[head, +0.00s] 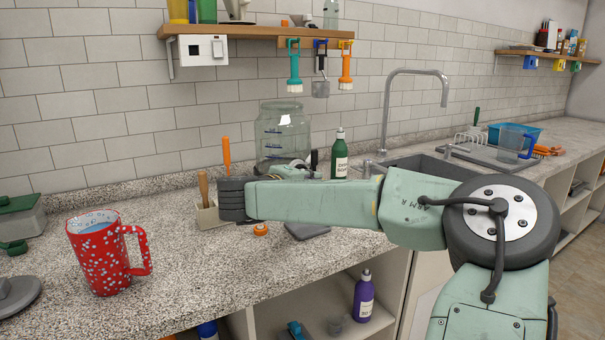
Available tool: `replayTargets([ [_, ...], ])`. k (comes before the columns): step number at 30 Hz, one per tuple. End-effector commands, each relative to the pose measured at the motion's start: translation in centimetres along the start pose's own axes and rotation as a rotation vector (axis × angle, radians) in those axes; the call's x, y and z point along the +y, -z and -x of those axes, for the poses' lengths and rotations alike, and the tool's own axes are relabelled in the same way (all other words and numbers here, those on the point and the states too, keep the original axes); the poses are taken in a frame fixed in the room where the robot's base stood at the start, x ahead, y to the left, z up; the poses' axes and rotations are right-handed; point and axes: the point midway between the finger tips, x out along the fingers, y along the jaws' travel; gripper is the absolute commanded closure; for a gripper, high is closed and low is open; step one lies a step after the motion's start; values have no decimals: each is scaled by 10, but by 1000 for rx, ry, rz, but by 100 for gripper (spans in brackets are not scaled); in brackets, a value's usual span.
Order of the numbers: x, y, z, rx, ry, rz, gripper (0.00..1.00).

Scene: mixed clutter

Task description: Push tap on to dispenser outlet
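A large clear glass jar (283,133) with blue markings, which looks like the dispenser, stands upright on the counter against the tiled wall. Its lower front is hidden by my arm, and I cannot see an outlet. My gripper (312,166) shows only in part behind my forearm, close in front of the jar's base. Its fingers are too small and covered to tell whether they are open or hold something. I cannot make out a tap for certain. A small orange round piece (261,229) lies on the counter below my wrist.
A red patterned jug (103,252) stands at front left. A holder (208,214) with wooden and orange handles is beside my wrist. A green bottle (339,158) stands right of the jar, before the sink tap (387,115). The front middle of the counter (200,280) is clear.

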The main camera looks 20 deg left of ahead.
Motion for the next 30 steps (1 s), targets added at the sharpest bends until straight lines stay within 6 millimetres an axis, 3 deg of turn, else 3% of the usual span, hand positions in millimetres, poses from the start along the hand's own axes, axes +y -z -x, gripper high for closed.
replayTargets([
  [30,0,19,-10,0,-1,0,100],
])
